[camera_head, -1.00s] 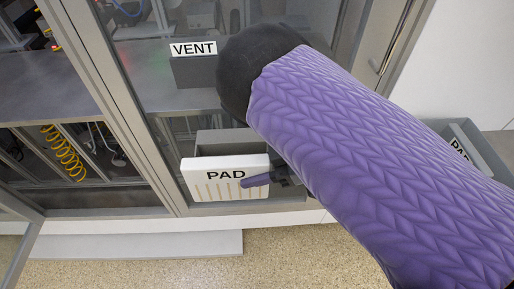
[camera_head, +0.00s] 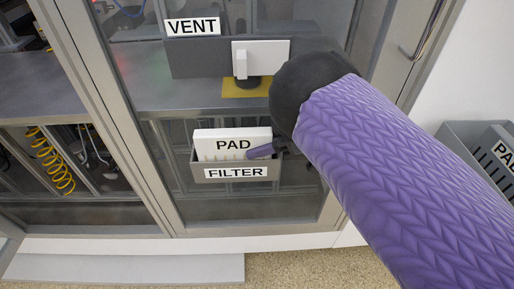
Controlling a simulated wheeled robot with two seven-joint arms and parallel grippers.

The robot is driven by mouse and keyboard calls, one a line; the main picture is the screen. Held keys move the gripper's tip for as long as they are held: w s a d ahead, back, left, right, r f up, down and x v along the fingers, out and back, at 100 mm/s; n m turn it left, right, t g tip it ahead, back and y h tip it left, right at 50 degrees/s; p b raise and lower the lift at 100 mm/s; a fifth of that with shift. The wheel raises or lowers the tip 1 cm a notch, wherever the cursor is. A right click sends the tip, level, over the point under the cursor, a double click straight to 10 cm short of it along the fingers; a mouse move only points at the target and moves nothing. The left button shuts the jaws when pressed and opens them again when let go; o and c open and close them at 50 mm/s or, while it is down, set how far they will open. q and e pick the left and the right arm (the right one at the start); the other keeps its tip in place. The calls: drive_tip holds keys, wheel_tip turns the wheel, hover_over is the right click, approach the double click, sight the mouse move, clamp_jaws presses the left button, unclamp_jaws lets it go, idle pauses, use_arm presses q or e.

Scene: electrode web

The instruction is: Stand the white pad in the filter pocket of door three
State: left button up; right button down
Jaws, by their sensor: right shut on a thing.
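The white pad (camera_head: 213,138), lettered PAD, stands upright in the grey filter pocket (camera_head: 194,174) on the glass door (camera_head: 310,195). Its lower part is hidden behind the pocket's front, which bears a FILTER label (camera_head: 236,173). My right gripper (camera_head: 262,151) is shut on the pad at its right side; a purple finger lies across the pad's front face. The rest of the gripper is partly hidden behind my purple-sleeved right arm. My left gripper is not in view.
A grey pocket labelled VENT (camera_head: 193,27) is higher on the door. A grey bin (camera_head: 461,133) with another PAD-lettered piece (camera_head: 497,150) stands at the right. A yellow coiled hose (camera_head: 52,160) hangs behind the left panel. A grey step (camera_head: 125,267) lies on the floor.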

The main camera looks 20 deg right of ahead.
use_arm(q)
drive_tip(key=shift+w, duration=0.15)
use_arm(e)
drive_tip(key=c, duration=0.8)
unclamp_jaws()
drive_tip(key=o, duration=0.4)
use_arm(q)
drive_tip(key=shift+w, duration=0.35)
use_arm(e)
drive_tip(key=shift+r, duration=0.1)
use_arm(q)
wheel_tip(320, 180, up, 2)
drive_tip(key=p, duration=0.2)
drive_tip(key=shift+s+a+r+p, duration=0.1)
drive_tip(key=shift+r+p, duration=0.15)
drive_tip(key=shift+p, duration=0.1)
use_arm(e)
drive_tip(key=v, duration=0.7)
drive_tip(key=shift+d, duration=0.25)
drive_tip(key=shift+s, duration=0.15)
